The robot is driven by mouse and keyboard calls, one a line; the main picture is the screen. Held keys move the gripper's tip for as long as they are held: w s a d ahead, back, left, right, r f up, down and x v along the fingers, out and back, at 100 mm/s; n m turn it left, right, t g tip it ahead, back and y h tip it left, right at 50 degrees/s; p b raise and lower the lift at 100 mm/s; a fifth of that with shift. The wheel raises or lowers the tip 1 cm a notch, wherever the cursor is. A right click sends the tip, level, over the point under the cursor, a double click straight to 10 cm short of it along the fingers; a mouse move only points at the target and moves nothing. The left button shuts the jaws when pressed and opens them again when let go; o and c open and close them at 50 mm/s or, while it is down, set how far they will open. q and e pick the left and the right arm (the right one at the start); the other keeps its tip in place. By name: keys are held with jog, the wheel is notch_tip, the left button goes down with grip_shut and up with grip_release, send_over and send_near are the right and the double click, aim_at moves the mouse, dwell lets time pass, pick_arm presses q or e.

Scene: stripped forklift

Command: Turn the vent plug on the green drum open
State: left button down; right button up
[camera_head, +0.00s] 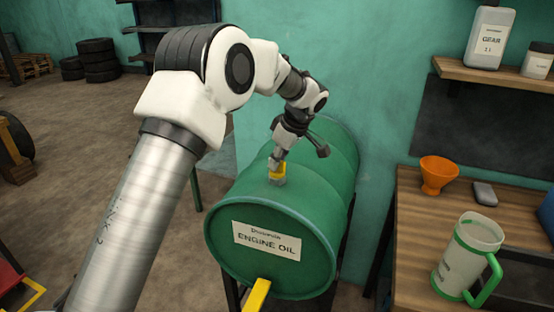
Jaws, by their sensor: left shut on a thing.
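The green drum (225,215) lies on its side on a dark stand, with its "ENGINE OIL" label (265,240) facing me. My left arm reaches over from the left, and my left gripper (278,172) points down at the top of the drum. I cannot tell how far the plug is turned. A yellow part (257,294) sticks out low on the drum's front. My right gripper is not in view.
A wooden bench (408,235) on the right holds an orange funnel (437,175), a small grey object (485,193) and a jug with a green handle (468,258). A shelf (500,76) with bottles hangs above. Stacked tyres (98,60) stand far left; open floor lies between.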

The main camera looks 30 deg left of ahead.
pick_arm(q)
jog(key=shift+n+g+p, duration=0.5)
jog(key=shift+n, duration=0.8)
jog(key=c, duration=1.2)
grip_release()
jog(key=v, duration=1.2)
jog(key=shift+w+a, duration=0.1)
